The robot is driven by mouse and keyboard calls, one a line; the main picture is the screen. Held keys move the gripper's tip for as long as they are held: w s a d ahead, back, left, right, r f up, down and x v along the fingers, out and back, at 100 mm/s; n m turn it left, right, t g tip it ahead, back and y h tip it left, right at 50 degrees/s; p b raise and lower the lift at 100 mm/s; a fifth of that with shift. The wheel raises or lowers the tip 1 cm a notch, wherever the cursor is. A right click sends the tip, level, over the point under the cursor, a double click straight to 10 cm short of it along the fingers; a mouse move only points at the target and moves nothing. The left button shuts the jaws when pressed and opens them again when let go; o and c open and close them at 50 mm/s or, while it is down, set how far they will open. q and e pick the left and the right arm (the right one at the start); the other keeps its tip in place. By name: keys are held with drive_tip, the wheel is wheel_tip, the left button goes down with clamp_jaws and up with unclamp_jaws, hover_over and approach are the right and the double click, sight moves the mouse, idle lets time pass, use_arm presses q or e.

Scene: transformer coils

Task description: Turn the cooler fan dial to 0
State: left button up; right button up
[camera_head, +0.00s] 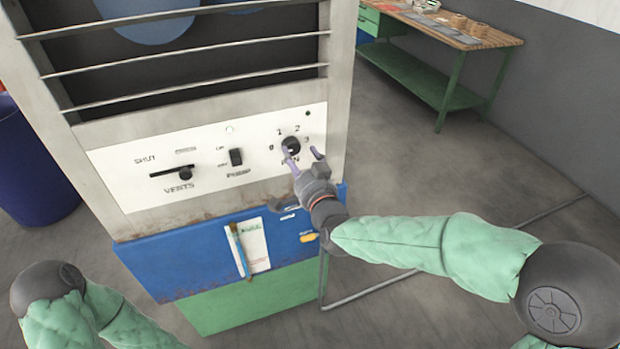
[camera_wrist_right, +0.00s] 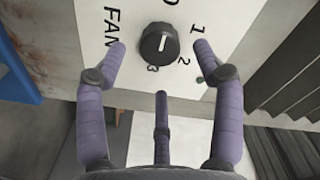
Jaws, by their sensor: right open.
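The cooler fan dial (camera_head: 291,146) is a round black knob on the white control panel (camera_head: 262,180), with 0, 1, 2 and 3 printed around it. In the right wrist view the dial (camera_wrist_right: 157,43) shows a short white pointer line; which end points is unclear. My right gripper (camera_head: 302,154) is open in front of the dial. In the right wrist view its purple fingers (camera_wrist_right: 160,50) are spread around the dial, with visible gaps and no clear contact. My left gripper is out of view; only my left arm shows at the lower left.
The black VENTS slider (camera_head: 172,173) and PUMP switch (camera_head: 236,157) are left of the dial. A brush (camera_head: 238,250) and a card (camera_head: 253,245) are on the blue cabinet front below. A blue barrel (camera_head: 30,175) stands left; a green workbench (camera_head: 440,95) stands back right.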

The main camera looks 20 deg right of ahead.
drive_tip(key=s, duration=0.8)
drive_tip(key=shift+s+d, duration=0.15)
drive_tip(key=shift+s, duration=0.1)
drive_tip(key=a+f+n+g+y+p, duration=0.3)
drive_tip(key=f+g, duration=0.6)
drive_tip(key=f, duration=1.6)
drive_tip(key=s+a+f+n+g+p, duration=0.1)
drive_tip(key=s+f+g, duration=0.3)
drive_tip(key=s+f, duration=0.5)
drive_tip(key=s+a+f+n+g+p, duration=0.1)
drive_tip(key=s+a+f+g, duration=0.3)
drive_tip(key=s+f, duration=0.6)
drive_tip(key=shift+n+g, duration=0.3)
drive_tip(key=shift+n, duration=0.2)
